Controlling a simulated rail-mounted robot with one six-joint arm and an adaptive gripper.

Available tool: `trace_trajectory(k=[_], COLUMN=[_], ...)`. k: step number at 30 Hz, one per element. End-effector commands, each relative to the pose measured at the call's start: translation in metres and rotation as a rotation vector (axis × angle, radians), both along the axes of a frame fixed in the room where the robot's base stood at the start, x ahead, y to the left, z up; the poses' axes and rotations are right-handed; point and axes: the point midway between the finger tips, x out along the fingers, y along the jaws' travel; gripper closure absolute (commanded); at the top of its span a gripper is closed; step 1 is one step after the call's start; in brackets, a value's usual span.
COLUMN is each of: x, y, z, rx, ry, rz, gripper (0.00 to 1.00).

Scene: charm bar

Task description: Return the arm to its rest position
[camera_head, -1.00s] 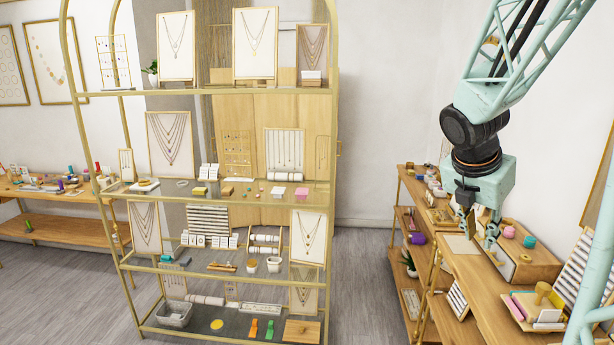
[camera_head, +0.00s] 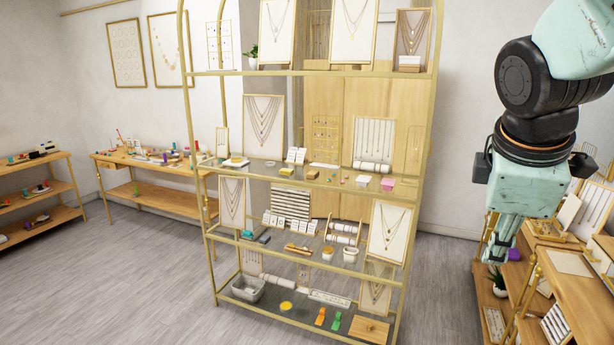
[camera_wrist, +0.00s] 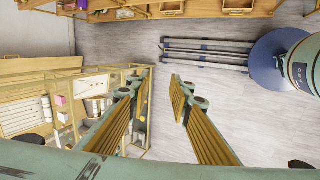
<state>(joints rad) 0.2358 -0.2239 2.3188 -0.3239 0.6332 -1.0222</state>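My gripper (camera_head: 500,242) hangs pointing down at the right of the head view, below my pale green and black wrist. It appears in front of the right-hand wooden shelving and clear of it. In the wrist view my gripper (camera_wrist: 160,82) shows two fingers with gold-coloured pads spread apart. Only grey floor shows between them, and nothing is held. The fingertips are too small in the head view to judge their gap there.
A gold-framed display shelf (camera_head: 312,180) with necklaces and small boxes stands mid-view; it also shows left in the wrist view (camera_wrist: 75,75). Wooden shelving (camera_head: 560,285) stands at right. A wooden table (camera_head: 150,168) is at back left. Grey floor (camera_head: 140,270) is open at left front.

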Motion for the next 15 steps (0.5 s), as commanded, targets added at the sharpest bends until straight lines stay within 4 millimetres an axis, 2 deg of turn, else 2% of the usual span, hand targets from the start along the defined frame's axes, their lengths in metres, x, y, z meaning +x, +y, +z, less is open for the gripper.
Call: trace_trajectory(k=[3, 15], x=[-0.014, -0.071], y=[0.028, 0.112], z=[-0.006, -0.027], rx=[0.069, 0.33], ry=[-0.042, -0.136], rz=[-0.083, -0.389], gripper=[0.81, 0.81])
